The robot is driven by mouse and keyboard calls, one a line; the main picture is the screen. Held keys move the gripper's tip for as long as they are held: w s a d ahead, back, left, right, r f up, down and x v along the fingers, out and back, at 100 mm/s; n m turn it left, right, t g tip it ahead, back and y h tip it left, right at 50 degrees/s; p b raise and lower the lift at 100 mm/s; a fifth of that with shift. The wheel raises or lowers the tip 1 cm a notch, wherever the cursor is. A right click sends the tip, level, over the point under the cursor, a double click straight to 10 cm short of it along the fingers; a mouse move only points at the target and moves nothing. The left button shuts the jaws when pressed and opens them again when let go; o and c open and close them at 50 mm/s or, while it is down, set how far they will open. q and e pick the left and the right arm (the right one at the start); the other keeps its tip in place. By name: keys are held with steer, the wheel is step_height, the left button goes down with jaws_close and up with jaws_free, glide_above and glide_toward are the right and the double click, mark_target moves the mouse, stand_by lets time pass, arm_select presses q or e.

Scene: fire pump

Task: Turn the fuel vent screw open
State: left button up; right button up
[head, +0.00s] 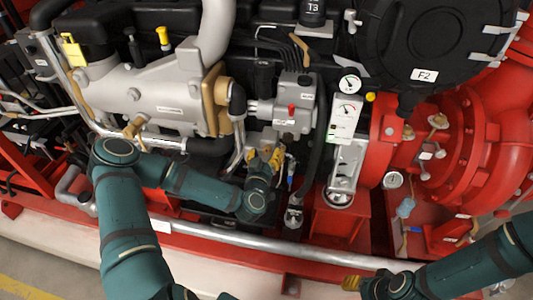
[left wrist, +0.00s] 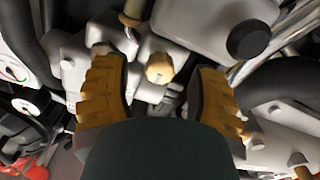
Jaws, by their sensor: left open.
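My left gripper (head: 266,156) is at the engine side, below the grey block with a red knob (head: 293,110). In the left wrist view its two yellow-padded fingers (left wrist: 158,76) are open and apart. Between and beyond them shows a small brass-coloured screw head (left wrist: 160,67) on a grey metal housing; it looks like the fuel vent screw. I cannot tell whether either finger touches it. In the head view the screw is not distinguishable behind the gripper. My right gripper (head: 351,283) shows only as a yellow tip at the bottom, away from the engine.
Dark hoses (left wrist: 275,75) and a grey housing with a black cap (left wrist: 248,40) crowd the left gripper. A gauge panel (head: 344,118) and red pump casing (head: 470,150) stand to the right. A silver pipe (head: 270,243) runs along the front. The pale floor in front is clear.

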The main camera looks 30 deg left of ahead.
arm_select(q)
steer(key=shift+w+a, duration=0.1)
steer(key=shift+w, duration=0.35)
jaws_close()
